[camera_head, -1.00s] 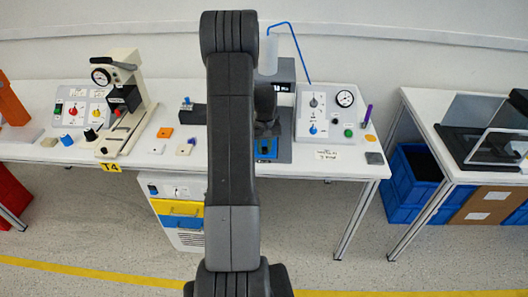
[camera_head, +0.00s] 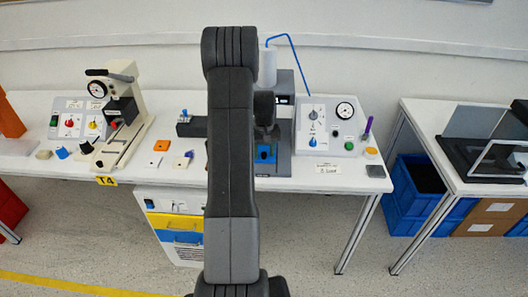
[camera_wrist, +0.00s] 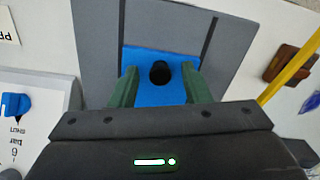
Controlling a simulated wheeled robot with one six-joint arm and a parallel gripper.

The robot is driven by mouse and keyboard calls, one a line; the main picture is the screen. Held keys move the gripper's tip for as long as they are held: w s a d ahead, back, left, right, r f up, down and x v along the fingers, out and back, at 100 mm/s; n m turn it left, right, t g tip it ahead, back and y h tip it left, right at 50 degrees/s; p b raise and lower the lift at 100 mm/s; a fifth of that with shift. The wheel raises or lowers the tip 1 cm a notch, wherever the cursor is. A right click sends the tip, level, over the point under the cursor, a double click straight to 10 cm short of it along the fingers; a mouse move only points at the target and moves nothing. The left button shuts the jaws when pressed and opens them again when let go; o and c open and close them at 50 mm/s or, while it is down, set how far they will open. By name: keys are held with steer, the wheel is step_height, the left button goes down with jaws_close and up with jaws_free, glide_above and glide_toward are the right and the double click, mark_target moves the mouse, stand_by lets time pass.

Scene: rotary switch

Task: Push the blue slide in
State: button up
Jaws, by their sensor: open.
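The blue slide (camera_wrist: 158,62) is a flat blue block with a round dark hole, set on a grey base plate (camera_wrist: 235,45) in the wrist view. In the head view the blue slide (camera_head: 266,153) shows low on the grey station, partly hidden by my arm. My gripper (camera_wrist: 156,88) is open, with one green finger on each side of the slide's near part. I cannot tell whether the fingers touch it.
A control panel (camera_head: 329,124) with a gauge and a blue knob stands right of the station. A cream press (camera_head: 126,115) and small loose blocks lie to the left. A yellow strip (camera_wrist: 290,75) crosses the wrist view's right side.

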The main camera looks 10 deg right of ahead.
step_height(320, 180, up, 14)
steer(key=b, duration=0.1)
steer(key=shift+f+b, duration=0.15)
steer(key=shift+b, duration=0.2)
